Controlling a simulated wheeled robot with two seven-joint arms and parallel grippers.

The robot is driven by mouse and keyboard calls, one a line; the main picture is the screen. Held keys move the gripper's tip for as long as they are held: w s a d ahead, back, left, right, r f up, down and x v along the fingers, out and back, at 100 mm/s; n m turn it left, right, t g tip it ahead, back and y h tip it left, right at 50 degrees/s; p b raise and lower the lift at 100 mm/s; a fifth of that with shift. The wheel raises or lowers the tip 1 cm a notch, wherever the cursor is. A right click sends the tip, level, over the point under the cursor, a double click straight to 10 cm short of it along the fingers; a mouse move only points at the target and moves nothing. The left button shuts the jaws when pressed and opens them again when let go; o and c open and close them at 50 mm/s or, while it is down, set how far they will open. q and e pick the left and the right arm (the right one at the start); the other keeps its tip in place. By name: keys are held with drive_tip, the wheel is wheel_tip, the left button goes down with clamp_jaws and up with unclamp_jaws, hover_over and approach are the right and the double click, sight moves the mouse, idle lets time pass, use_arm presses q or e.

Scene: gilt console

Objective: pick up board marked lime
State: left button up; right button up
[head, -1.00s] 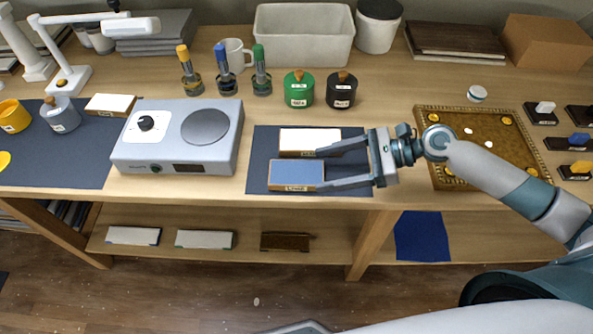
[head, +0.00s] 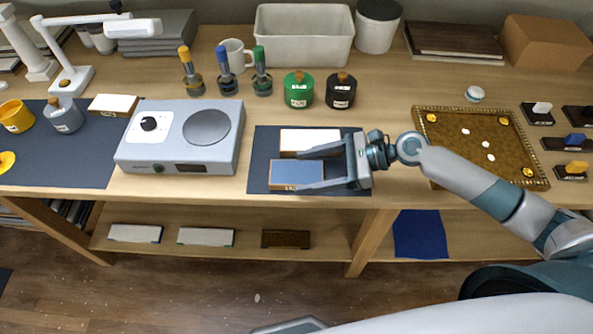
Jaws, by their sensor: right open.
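The board marked lime (head: 296,173) has a blue-grey top and a pale wooden front edge with small lettering, now partly hidden by a finger. It lies flat at the front of a dark mat. A white-topped board (head: 309,138) lies just behind it. My right gripper (head: 303,171) comes in from the right and is open. Its far finger reaches along the gap between the two boards, and its near finger runs along the front right of the blue board. I cannot tell whether either finger touches it. My left gripper is not in view.
A grey device with a dial and round plate (head: 183,136) stands left of the mat (head: 259,151). Green (head: 299,90) and black (head: 341,91) canisters stand behind it. The table's front edge is close.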

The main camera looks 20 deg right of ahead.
sight(310, 173)
drive_tip(key=shift+w+a+f, duration=0.1)
drive_tip(key=shift+a, duration=0.2)
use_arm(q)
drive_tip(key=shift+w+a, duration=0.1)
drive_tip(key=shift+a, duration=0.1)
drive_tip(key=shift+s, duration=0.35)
use_arm(e)
drive_tip(key=c, duration=1)
drive_tip(key=shift+r, duration=0.6)
drive_tip(key=r, duration=0.3)
drive_tip(key=shift+s+d+b, duration=0.25)
drive_tip(key=shift+d+b, duration=0.1)
drive_tip(key=shift+b, duration=0.05)
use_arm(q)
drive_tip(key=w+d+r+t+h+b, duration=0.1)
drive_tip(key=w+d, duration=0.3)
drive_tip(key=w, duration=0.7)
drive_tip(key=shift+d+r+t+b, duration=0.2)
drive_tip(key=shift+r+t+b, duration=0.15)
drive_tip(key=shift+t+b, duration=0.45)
use_arm(e)
drive_tip(key=shift+s+d+r, duration=1.7)
drive_tip(key=shift+s+d, duration=0.15)
drive_tip(key=shift+d, duration=0.15)
drive_tip(key=shift+s+d+r, duration=1.7)
drive_tip(key=shift+s+d, duration=0.1)
drive_tip(key=shift+d, duration=0.2)
